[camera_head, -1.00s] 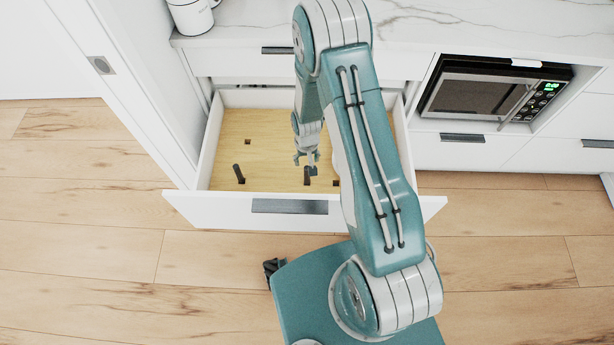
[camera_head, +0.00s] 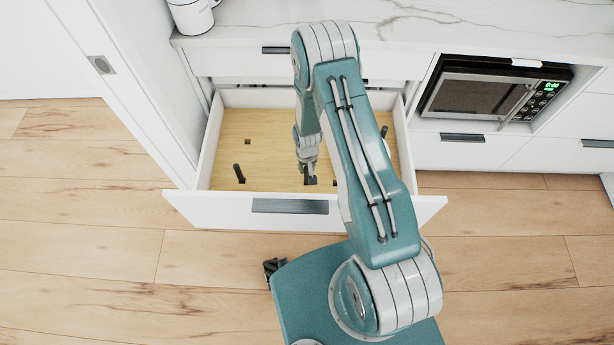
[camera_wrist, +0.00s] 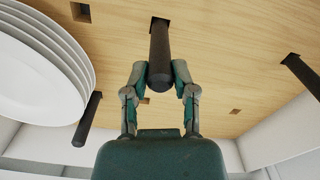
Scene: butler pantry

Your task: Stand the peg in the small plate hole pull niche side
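An open drawer (camera_head: 185,207) has a light wooden board (camera_head: 220,125) with small square holes as its floor. My gripper (camera_wrist: 160,70) is low over the board near the drawer's front, its fingers on either side of a dark upright peg (camera_wrist: 160,45). Little or no gap shows between fingertips and peg; contact is unclear. The gripper (camera_head: 309,179) partly hides this peg in the head view. Another dark peg (camera_head: 238,173) stands at the front left, and a third (camera_head: 384,131) at the right. Empty holes show in the board, one at the left (camera_head: 248,141).
A stack of white plates (camera_wrist: 38,75) stands on the board beside the gripper; my arm mostly hides it in the head view. Drawer walls surround the board. A marble counter (camera_head: 420,30) lies above, with a microwave (camera_head: 480,95) at right. The board's left part has free room.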

